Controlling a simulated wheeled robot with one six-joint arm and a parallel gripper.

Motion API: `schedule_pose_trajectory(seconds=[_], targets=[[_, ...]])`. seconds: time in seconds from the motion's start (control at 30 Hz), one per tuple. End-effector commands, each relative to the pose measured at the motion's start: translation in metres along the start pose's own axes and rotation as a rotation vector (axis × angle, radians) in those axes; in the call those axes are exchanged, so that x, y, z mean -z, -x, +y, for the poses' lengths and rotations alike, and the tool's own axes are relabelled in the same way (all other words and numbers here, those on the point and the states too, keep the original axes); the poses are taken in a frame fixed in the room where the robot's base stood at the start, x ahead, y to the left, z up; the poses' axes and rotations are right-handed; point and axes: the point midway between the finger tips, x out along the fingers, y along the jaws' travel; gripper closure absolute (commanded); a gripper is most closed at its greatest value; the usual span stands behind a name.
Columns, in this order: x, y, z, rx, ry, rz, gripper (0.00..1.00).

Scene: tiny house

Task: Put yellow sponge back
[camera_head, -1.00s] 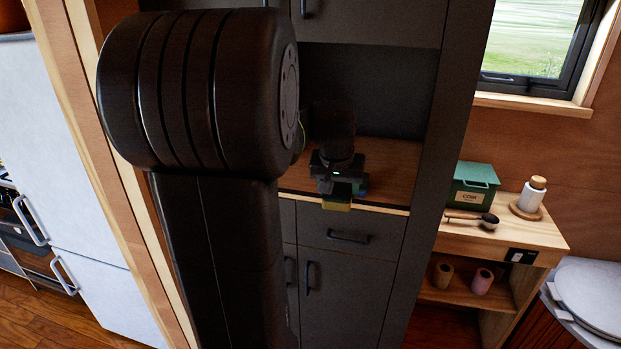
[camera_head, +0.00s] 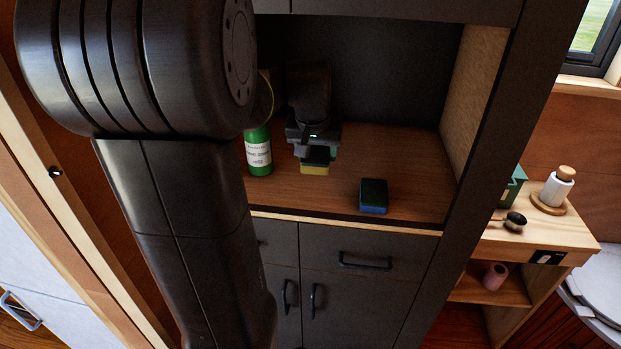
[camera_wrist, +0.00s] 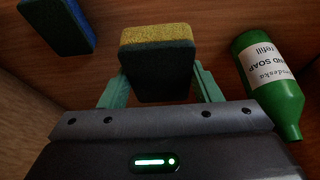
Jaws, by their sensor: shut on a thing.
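The yellow sponge (camera_head: 315,168), yellow on one side with a dark green scouring layer, is in my gripper (camera_head: 318,155) over the wooden shelf (camera_head: 400,145). In the wrist view the sponge (camera_wrist: 157,36) sits between the two green fingers of my gripper (camera_wrist: 160,85). The fingers are shut on its sides. I cannot tell whether its underside touches the shelf. A blue sponge (camera_head: 374,208) with a dark top lies on the shelf to the right; it also shows in the wrist view (camera_wrist: 58,22).
A green soap bottle (camera_head: 258,152) stands left of my gripper, close to it in the wrist view (camera_wrist: 268,85). The shelf niche has a side wall (camera_head: 475,90) at right and drawers below. A wooden side table (camera_head: 560,228) stands further right.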

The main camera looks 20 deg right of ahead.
Motion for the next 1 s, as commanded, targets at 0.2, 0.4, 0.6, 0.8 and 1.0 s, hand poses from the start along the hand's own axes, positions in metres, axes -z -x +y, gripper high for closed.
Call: schedule_pose_trajectory(seconds=[0.2, 0.4, 0.6, 0.8, 1.0], targets=[[-0.016, -0.036, 0.0, 0.0, 0.0, -0.003, 0.64], [-0.024, -0.055, -0.001, 0.0, 0.0, -0.003, 0.64], [-0.033, -0.077, -0.001, 0.0, 0.0, -0.003, 0.64], [-0.033, -0.078, -0.001, 0.0, 0.0, 0.0, 0.64], [-0.035, -0.082, -0.001, 0.0, 0.0, 0.0, 0.4]])
